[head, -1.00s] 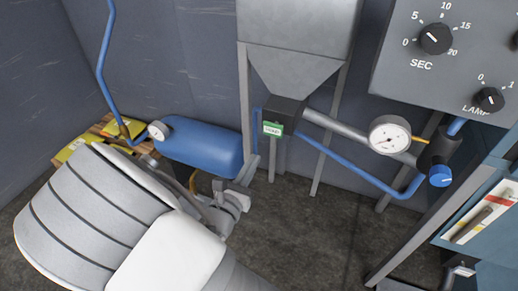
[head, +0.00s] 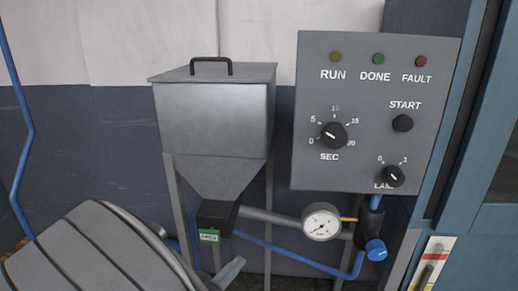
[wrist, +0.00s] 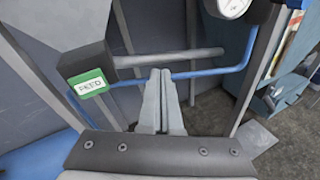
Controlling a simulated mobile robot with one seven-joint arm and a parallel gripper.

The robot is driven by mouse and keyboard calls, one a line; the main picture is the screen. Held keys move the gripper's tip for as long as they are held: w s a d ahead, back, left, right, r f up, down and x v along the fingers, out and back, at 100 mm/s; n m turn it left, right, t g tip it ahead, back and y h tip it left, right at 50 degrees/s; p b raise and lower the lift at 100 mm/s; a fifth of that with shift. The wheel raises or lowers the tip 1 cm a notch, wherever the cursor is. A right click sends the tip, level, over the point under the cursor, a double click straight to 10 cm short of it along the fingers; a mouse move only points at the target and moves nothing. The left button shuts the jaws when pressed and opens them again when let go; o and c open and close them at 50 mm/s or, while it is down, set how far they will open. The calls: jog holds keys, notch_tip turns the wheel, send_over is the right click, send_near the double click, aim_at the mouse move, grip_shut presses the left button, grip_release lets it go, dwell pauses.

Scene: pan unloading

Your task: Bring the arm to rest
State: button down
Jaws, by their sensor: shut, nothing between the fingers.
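My gripper shows in the wrist view (wrist: 161,76), its two grey fingers together with nothing between them. They point toward the grey pipe and the blue hose below the hopper, and I cannot tell the exact gap. In the head view my white and grey arm fills the lower left corner. A grey finger-like part of my gripper (head: 230,272) shows at the bottom edge, below the hopper outlet, and the rest of it is hidden or cut off.
A steel hopper (head: 213,120) on legs stands against the wall, with a green-labelled outlet block (head: 214,216). A pressure gauge (head: 321,222), blue-capped valve (head: 376,250) and control panel (head: 350,85) are to its right. A blue cabinet (head: 480,245) borders the right side.

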jog(key=s+d+r+m+g+h, duration=0.1)
jog(key=s+d+r+m+g, duration=0.1)
jog(key=d+m+g, duration=0.4)
jog(key=s+d+r+m+g+h, duration=0.15)
jog(key=d+m, duration=0.25)
jog(key=d, duration=0.4)
jog(key=s+d+r+m+g+y, duration=0.4)
jog(key=s+d+m+g+y, duration=0.15)
jog(key=s+d+m, duration=0.35)
jog(key=s+a+r+m+t+y+p, duration=0.1)
jog(key=r+m+p, duration=0.3)
jog(key=r+p, duration=0.4)
jog(key=s+a+r+m+t+y+p, duration=0.1)
jog(key=s+r+m+t+y+p, duration=0.1)
jog(key=r+p, duration=0.6)
notch_tip(320, 180, up, 8)
jog(key=m+t+y, duration=0.1)
jog(key=m, duration=0.1)
jog(key=shift+s+a+f+m+y, duration=0.25)
jog(key=shift+a+m+y, duration=0.05)
jog(key=shift+a, duration=0.1)
jog(key=shift+a, duration=0.15)
